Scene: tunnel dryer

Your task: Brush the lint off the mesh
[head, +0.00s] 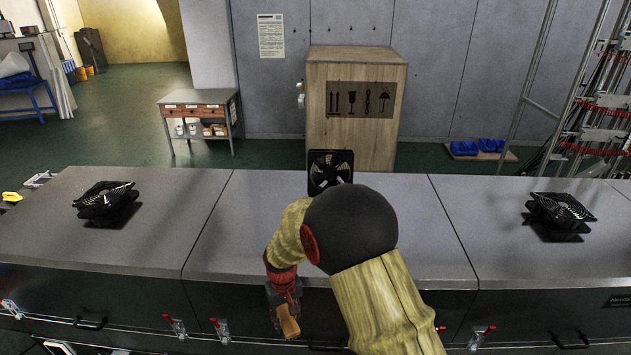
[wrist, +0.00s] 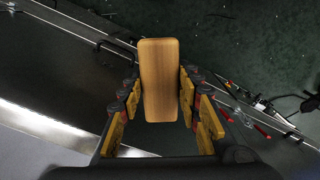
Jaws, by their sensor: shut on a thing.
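My gripper (head: 284,300) hangs in front of the dryer's front edge, pointing down. It is shut on a wooden block that looks like a brush (head: 289,326). In the wrist view the brush's smooth, rounded back (wrist: 160,75) lies between the yellow finger pads of my gripper (wrist: 160,95); no bristles show. The long dryer housing (head: 230,210) has a grey top and a dark front. I cannot make out the mesh or any lint in either view. My arm hides part of the middle section.
Black fans stand on the dryer top at left (head: 106,202), middle (head: 330,170) and right (head: 560,214). Red-handled clamps (head: 221,330) and dark handles (head: 90,323) stick out along the front. Behind are a wooden crate (head: 355,75) and a small drawer table (head: 200,105). Green floor lies between.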

